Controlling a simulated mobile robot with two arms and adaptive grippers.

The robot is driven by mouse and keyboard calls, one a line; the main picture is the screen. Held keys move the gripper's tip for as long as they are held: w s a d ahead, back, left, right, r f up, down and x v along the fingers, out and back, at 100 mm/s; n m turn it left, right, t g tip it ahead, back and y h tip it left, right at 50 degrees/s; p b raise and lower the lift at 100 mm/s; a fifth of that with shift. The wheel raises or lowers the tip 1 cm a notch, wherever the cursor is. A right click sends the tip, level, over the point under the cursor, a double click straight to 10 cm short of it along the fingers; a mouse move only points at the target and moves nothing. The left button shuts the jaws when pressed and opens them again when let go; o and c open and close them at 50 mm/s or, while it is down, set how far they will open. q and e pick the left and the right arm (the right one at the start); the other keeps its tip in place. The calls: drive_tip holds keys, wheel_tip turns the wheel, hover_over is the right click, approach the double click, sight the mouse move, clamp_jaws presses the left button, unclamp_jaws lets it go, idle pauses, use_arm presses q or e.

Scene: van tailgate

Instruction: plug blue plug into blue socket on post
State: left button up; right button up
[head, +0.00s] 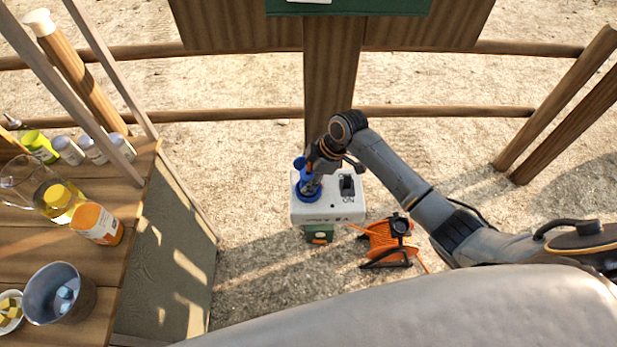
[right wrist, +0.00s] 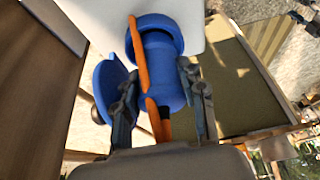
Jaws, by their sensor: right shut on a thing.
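The white socket box (head: 330,208) has a blue socket (head: 303,197) on its left part, with a raised blue lid (head: 299,163) behind it. My right gripper (head: 312,176) is over the socket. In the right wrist view, my right gripper's fingers (right wrist: 166,95) are shut on the blue plug (right wrist: 170,85). The plug's front end meets the blue socket ring (right wrist: 150,24), in line with it; I cannot tell how deep it sits. The blue lid (right wrist: 108,88) stands open beside the left finger. My left gripper is not in view.
A black switch (head: 347,186) sits right of the socket. An orange cable reel (head: 388,240) stands on the ground at right. A wooden table (head: 105,265) with bottles, a metal bucket (head: 58,292) and a bowl is at left. A wooden post (head: 333,70) rises behind.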

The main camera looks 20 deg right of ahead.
drive_tip(key=shift+f, duration=0.45)
drive_tip(key=o, duration=1.3)
drive_tip(key=shift+o, duration=0.2)
drive_tip(key=v, duration=1.2)
